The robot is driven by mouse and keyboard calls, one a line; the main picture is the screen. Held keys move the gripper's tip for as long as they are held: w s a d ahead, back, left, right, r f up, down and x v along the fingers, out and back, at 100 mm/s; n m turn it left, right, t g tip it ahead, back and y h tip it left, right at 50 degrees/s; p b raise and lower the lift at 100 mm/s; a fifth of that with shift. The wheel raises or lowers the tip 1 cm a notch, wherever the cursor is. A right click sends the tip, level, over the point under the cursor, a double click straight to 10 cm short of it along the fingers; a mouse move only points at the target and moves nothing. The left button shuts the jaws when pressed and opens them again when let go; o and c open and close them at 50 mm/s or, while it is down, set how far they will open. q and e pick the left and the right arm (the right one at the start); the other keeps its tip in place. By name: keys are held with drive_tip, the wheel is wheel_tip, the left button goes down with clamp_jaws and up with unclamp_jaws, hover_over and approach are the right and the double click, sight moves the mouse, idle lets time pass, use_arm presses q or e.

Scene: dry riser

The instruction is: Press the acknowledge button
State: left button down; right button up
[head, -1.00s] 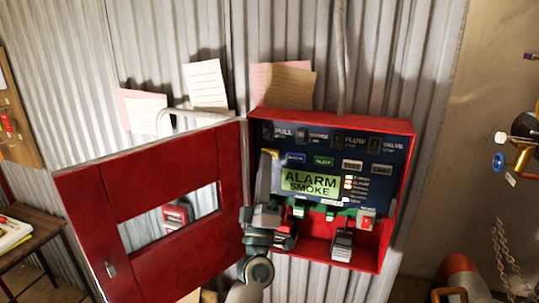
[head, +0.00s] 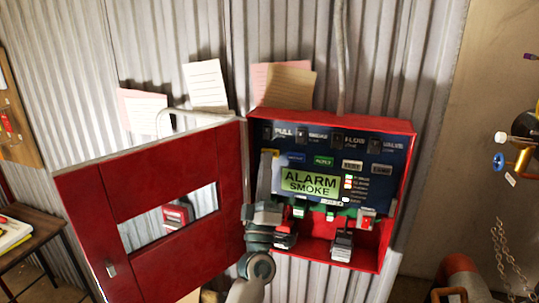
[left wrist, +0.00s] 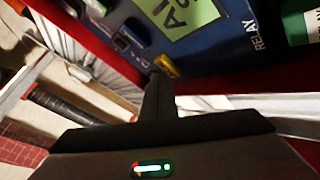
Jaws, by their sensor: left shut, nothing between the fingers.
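The open red alarm panel (head: 412,190) is on the corrugated wall, its display (head: 310,183) reading "ALARM SMOKE". A row of buttons runs above the display, including a blue button (head: 295,157), a green button (head: 323,161) and a white button (head: 352,166). No acknowledge label is readable. My left gripper (head: 267,160) is shut and empty, pointing up at the row's left end. In the left wrist view its fingertips (left wrist: 160,78) are at a yellow button (left wrist: 168,66), partly covering it; I cannot tell whether they touch. My right gripper is not in view.
The red door (head: 160,170) with its window hangs open to the left of the panel. Small modules (head: 342,243) stand in the panel's lower part. Paper notes (head: 207,84) are on the wall above. Pipes and a valve (head: 522,150) are at the right.

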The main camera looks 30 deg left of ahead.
use_arm(q)
drive_tip(key=shift+w+a, duration=0.1)
drive_tip(key=shift+w, duration=0.3)
idle(0.8)
drive_tip(key=shift+s, duration=0.15)
drive_tip(key=shift+s+d+p, duration=0.25)
drive_tip(key=shift+s+p, duration=0.05)
drive_tip(key=shift+s, duration=0.45)
drive_tip(key=s, duration=0.2)
drive_tip(key=s+d+p, duration=0.1)
drive_tip(key=s, duration=0.1)
drive_tip(key=shift+s, duration=0.4)
drive_tip(key=shift+d, duration=0.1)
idle(0.8)
